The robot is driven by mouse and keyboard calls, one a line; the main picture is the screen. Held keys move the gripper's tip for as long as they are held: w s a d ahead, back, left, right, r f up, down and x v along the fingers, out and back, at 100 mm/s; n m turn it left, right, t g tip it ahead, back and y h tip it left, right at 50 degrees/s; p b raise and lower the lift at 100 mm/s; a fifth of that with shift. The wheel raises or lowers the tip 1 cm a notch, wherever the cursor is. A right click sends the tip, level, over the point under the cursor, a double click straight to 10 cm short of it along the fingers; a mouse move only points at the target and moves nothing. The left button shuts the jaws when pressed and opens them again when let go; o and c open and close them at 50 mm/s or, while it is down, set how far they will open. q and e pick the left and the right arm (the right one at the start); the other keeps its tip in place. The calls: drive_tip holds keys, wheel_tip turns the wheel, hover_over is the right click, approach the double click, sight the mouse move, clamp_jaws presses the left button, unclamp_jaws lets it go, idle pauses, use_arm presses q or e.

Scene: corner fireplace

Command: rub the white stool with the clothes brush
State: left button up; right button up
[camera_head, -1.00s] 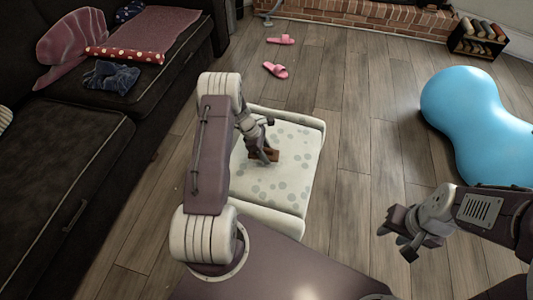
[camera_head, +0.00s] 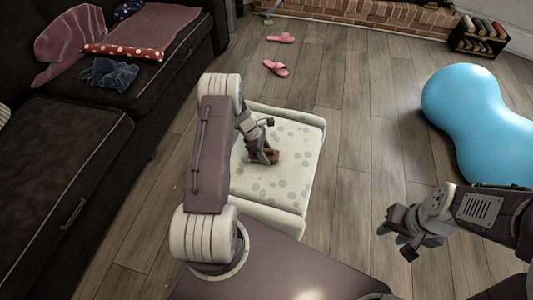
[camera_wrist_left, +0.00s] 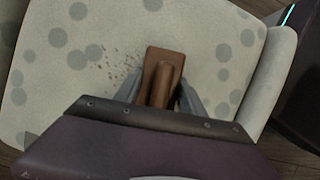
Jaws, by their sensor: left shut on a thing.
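The white stool (camera_head: 282,182) with grey dots stands in front of me in the head view, and its spotted seat fills much of the left wrist view (camera_wrist_left: 219,38). My left gripper (camera_head: 266,156) is over the seat, shut on the brown clothes brush (camera_head: 271,157). The brush (camera_wrist_left: 153,66) lies flat against or just over the seat; I cannot tell if it touches. A patch of small brown specks (camera_wrist_left: 122,68) lies on the seat left of the brush. My right gripper (camera_head: 397,232) hangs over the floor at the right, apart from the stool; its fingers look spread.
A dark sofa (camera_head: 60,160) stands at the left with cloths on it. A blue peanut-shaped ball (camera_head: 480,120) is at the right. Pink slippers (camera_head: 276,69) lie on the floor beyond the stool.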

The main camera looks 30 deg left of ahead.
use_arm(q)
drive_tip(key=shift+f, duration=0.35)
